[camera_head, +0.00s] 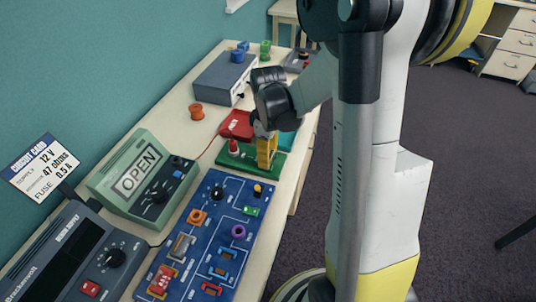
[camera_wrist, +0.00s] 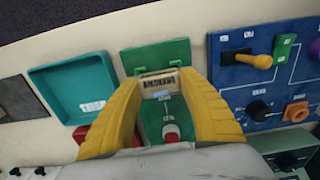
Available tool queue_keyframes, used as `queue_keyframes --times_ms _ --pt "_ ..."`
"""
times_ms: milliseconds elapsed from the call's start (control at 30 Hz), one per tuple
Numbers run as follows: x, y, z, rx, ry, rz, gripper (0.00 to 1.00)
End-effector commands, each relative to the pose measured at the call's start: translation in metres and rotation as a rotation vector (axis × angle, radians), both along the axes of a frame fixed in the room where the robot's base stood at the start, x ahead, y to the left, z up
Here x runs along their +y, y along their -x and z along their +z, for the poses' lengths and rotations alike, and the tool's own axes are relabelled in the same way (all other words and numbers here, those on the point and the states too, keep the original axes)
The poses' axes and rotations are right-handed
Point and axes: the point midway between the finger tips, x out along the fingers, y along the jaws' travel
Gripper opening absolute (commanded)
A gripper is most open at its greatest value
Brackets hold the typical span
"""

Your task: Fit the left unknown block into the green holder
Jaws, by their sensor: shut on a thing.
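My gripper (camera_wrist: 155,100) has its yellow fingers on both sides of a small tan block (camera_wrist: 158,80) with dark lettering on it, and is shut on it. The block is right over or in the middle of the green holder (camera_wrist: 160,54); I cannot tell whether it is seated. The holder is a green base with a white-and-red knob (camera_wrist: 171,132) nearer the wrist. In the head view my gripper (camera_head: 265,152) points down onto the green holder (camera_head: 270,172), and its fingers hide the block.
A teal tray (camera_wrist: 72,80) lies beside the holder, and a red tray (camera_head: 236,122) is just behind it. A blue circuit board (camera_head: 213,222) lies close in front. A green meter (camera_head: 135,180), a grey-blue box (camera_head: 220,78) and an orange spool (camera_head: 196,111) also stand on the table.

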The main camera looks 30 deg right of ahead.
Motion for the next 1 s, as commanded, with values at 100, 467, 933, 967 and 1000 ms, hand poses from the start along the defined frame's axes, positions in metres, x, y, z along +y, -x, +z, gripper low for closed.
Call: queue_keyframes --times_ms 100,467,933,967,1000 --pt "0.0000 0.0000 -0.0019 0.000 0.000 0.000 0.17" --pt "0.0000 0.0000 -0.0039 0.000 0.000 0.000 0.71" --pt "0.0000 0.0000 -0.0038 0.000 0.000 0.000 0.94" --pt "0.0000 0.0000 -0.0038 0.000 0.000 0.000 0.94" --pt "0.0000 0.0000 -0.0036 0.000 0.000 0.000 0.94"
